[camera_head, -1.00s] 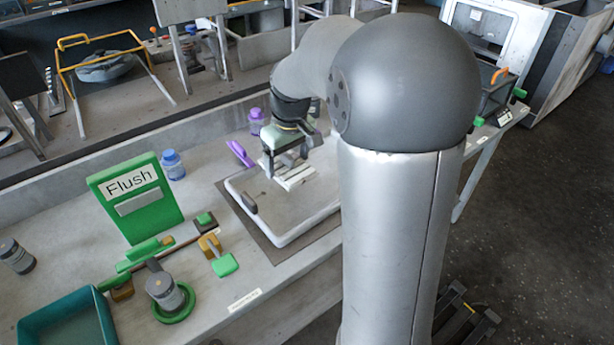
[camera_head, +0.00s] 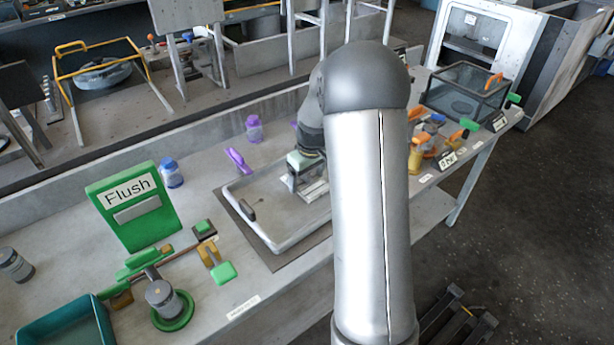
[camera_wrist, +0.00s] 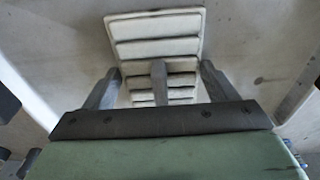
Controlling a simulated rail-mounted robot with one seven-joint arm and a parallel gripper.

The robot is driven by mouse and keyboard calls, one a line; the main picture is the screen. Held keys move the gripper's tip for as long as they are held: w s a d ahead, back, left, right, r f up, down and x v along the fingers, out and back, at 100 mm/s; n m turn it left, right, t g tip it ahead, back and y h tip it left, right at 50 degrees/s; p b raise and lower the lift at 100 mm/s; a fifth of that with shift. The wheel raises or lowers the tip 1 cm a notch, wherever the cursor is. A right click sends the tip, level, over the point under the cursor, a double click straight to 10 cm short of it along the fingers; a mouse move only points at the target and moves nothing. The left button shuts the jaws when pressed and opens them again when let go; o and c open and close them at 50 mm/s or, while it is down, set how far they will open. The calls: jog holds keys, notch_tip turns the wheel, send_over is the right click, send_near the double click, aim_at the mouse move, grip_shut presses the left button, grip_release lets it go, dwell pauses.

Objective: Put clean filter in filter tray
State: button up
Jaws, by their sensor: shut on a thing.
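A pale, pleated filter (camera_wrist: 155,28) shows in the wrist view as a block with several ribs. In the head view, my gripper (camera_head: 303,185) is over the right part of a shallow pale tray (camera_head: 285,240) on the bench. The filter (camera_head: 315,191) shows only in part there, partly behind my arm. I cannot tell whether it touches the tray floor, nor whether this tray is the filter tray. A small dark piece (camera_head: 247,209) is at the tray's left side.
A purple handle (camera_head: 237,160) and a purple-capped jar (camera_head: 254,128) stand behind the tray. A green Flush stand (camera_head: 135,205) and green-brown fixtures are left. A dark-framed clear box (camera_head: 465,98) and orange tools (camera_head: 418,150) are right. A teal bin (camera_head: 65,328) sits front left.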

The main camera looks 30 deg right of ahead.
aim_at(311, 177)
jog(key=shift+r, duration=0.1)
jog(key=o, duration=1)
jog(key=shift+f, duration=0.2)
jog(key=shift+c, duration=0.2)
jog(key=shift+r, duration=0.15)
jog(key=r, duration=0.7)
jog(key=s+r, duration=0.1)
jog(key=r, duration=0.3)
jog(key=shift+s+d, duration=0.1)
jog(key=shift+d, duration=0.1)
jog(key=s+a+r, duration=0.2)
jog(key=s+a, duration=0.8)
jog(key=s+a+f+m, duration=0.1)
jog(key=s+a+f, duration=0.1)
jog(key=s, duration=0.6)
jog(key=s+a+f+m+g, duration=0.1)
jog(key=s+a, duration=0.3)
jog(key=s, duration=0.5)
jog(key=shift+s+a+f+m, duration=0.2)
jog(key=shift+s+f+m, duration=0.1)
jog(key=shift+f, duration=0.1)
